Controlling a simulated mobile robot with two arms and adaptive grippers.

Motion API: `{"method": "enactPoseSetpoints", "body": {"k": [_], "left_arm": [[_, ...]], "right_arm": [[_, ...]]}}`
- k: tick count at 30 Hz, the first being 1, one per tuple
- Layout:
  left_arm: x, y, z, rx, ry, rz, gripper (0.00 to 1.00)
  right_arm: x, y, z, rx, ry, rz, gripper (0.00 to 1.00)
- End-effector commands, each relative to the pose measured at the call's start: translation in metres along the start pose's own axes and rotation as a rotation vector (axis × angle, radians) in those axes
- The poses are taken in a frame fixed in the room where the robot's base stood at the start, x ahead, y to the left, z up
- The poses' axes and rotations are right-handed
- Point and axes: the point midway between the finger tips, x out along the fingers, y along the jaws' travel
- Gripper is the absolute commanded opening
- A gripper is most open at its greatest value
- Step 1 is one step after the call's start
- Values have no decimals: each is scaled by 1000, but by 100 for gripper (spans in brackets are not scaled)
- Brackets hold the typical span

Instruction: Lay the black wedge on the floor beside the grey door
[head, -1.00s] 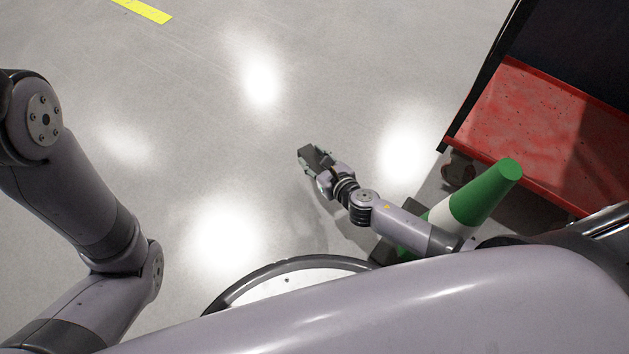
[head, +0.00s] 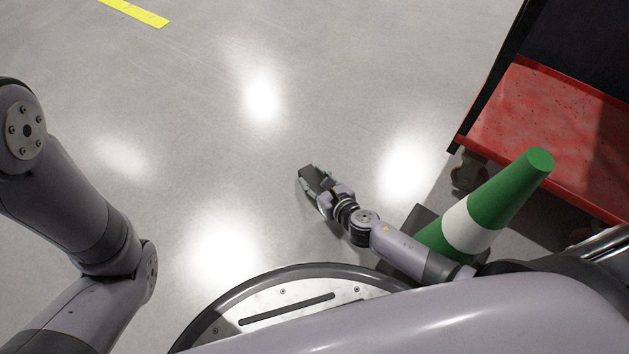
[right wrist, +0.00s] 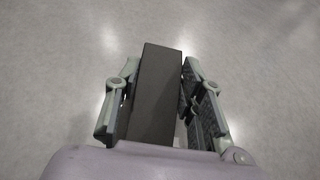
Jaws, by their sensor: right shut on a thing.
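My right gripper (head: 317,184) reaches out low over the grey floor, near the middle of the head view. It is shut on the black wedge (right wrist: 155,95), a dark block that sits between its two fingers in the right wrist view. The wedge also shows as a small dark shape at the fingertips in the head view (head: 309,176). I cannot tell if it touches the floor. My left arm shows at the left of the head view, but its gripper is out of view. No grey door shows in either view.
A green cone with a white band (head: 497,208) stands right beside my right forearm. A red cart (head: 560,125) with a black side stands at the right. A yellow floor stripe (head: 135,12) lies at the top left. The floor ahead is clear.

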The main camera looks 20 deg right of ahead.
Motion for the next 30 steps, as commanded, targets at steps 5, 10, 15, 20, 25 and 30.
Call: {"method": "enactPoseSetpoints", "body": {"k": [5, 10, 15, 20, 25, 30], "left_arm": [[-3, 1, -1, 0, 1, 1, 40], [-2, 1, -1, 0, 1, 1, 40], [-3, 1, -1, 0, 1, 0, 40], [-3, 1, -1, 0, 1, 0, 40], [-2, 0, -1, 0, 0, 0, 40], [8, -2, 3, 0, 0, 0, 40]], "right_arm": [[2, 0, -3, 0, 0, 0, 6], [1, 0, -3, 1, 0, 0, 43], [1, 0, -3, 1, 0, 0, 55], [1, 0, -3, 1, 0, 0, 56], [1, 0, -2, 0, 0, 0, 56], [-14, 0, 1, 2, 4, 0, 56]]}}
